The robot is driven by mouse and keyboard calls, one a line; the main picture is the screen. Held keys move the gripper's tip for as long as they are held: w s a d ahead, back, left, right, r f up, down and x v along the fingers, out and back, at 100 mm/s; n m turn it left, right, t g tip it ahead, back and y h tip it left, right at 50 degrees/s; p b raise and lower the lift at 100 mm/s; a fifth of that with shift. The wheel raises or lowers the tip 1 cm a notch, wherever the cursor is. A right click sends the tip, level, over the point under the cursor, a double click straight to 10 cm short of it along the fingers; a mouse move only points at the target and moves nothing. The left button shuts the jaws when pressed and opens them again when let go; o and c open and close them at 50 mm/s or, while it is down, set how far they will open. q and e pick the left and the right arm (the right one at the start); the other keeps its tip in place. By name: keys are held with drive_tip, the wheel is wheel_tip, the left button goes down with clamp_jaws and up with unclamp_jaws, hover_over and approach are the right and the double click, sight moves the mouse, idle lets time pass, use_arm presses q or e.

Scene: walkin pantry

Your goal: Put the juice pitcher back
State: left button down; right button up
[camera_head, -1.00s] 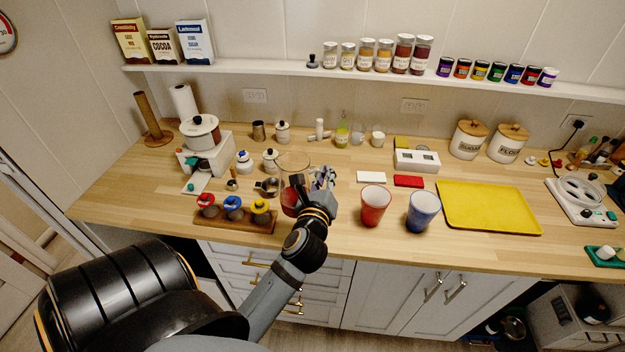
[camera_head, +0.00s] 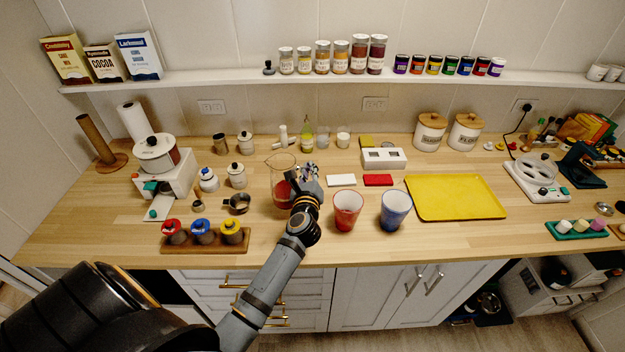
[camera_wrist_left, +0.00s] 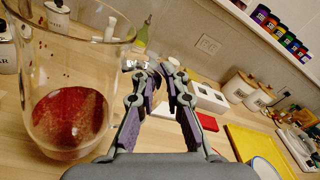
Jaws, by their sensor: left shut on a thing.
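The juice pitcher (camera_head: 281,181) is a clear glass jug with red juice in its lower part. It looks upright over the counter (camera_head: 120,212), between the metal measuring cup and the red cup; I cannot tell whether its base touches the wood. My left gripper (camera_head: 303,173) is at its right side, shut on the pitcher. In the left wrist view the pitcher (camera_wrist_left: 70,115) fills the left, beside my left gripper (camera_wrist_left: 158,72); its fingers are close together and the handle in the grip is hard to make out. My right gripper is not in view.
A red cup (camera_head: 347,211) and blue cup (camera_head: 395,210) stand close to the right. A metal measuring cup (camera_head: 237,203) and wooden block with coloured-topped items (camera_head: 204,239) lie left. The yellow tray (camera_head: 455,197) is empty. White (camera_head: 341,180) and red (camera_head: 377,180) pieces lie behind the cups.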

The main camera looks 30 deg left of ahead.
use_arm(q)
wheel_tip(320, 180, down, 6)
drive_tip(key=w+b, duration=0.1)
drive_tip(key=w, duration=0.1)
drive_tip(key=shift+w+a, duration=0.15)
drive_tip(key=shift+w, duration=0.2)
drive_tip(key=shift+f, duration=0.2)
drive_tip(key=c, duration=1.4)
unclamp_jaws()
drive_tip(key=shift+s, duration=0.1)
